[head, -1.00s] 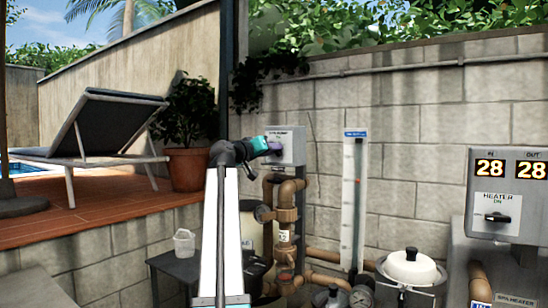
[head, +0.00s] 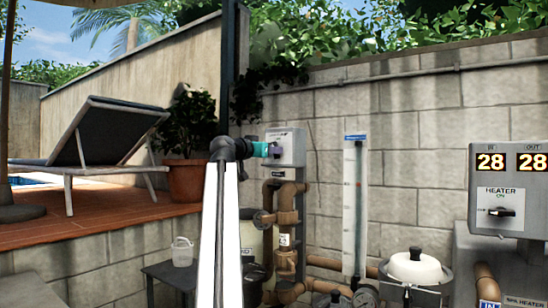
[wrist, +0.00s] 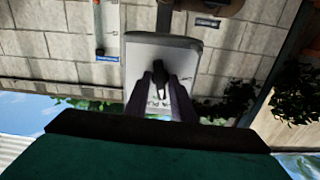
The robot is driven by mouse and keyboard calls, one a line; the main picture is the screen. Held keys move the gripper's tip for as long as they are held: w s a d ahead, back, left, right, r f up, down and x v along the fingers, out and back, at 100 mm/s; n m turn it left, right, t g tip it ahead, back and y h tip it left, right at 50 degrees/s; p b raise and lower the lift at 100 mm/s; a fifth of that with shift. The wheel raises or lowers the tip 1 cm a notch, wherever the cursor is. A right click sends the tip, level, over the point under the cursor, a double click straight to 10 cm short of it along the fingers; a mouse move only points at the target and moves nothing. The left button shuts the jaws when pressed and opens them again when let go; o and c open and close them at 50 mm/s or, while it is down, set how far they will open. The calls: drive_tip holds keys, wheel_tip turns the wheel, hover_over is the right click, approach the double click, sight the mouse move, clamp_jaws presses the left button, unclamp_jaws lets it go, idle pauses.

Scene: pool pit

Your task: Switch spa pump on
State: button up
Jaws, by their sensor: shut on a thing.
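A pale grey switch box (head: 292,143) is mounted on the block wall above brown pipes. My gripper (head: 274,150) is at the front of this box, with its fingers pointing at the face. In the wrist view, which is upside down, the box (wrist: 138,58) fills the upper middle. A dark rotary knob (wrist: 158,71) stands out from its face. My gripper (wrist: 159,80) is shut on this knob, with one finger on each side. The label on the box is partly hidden by the fingers and too small to read.
A heater panel (head: 505,215) with a similar knob and 28/28 displays is at the right. A flow tube (head: 354,205), a white-lidded pot (head: 415,268) and brown pipes (head: 285,222) stand below and beside the box. A lounger (head: 105,130) and potted plant are at the left.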

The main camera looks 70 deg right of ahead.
drive_tip(key=shift+f, duration=0.2)
drive_tip(key=m+b, duration=0.2)
drive_tip(key=b, duration=0.1)
drive_tip(key=shift+m, duration=0.3)
drive_tip(key=o, duration=0.8)
drive_tip(key=shift+o, duration=0.3)
drive_tip(key=shift+r, duration=0.1)
drive_tip(key=shift+a, duration=0.1)
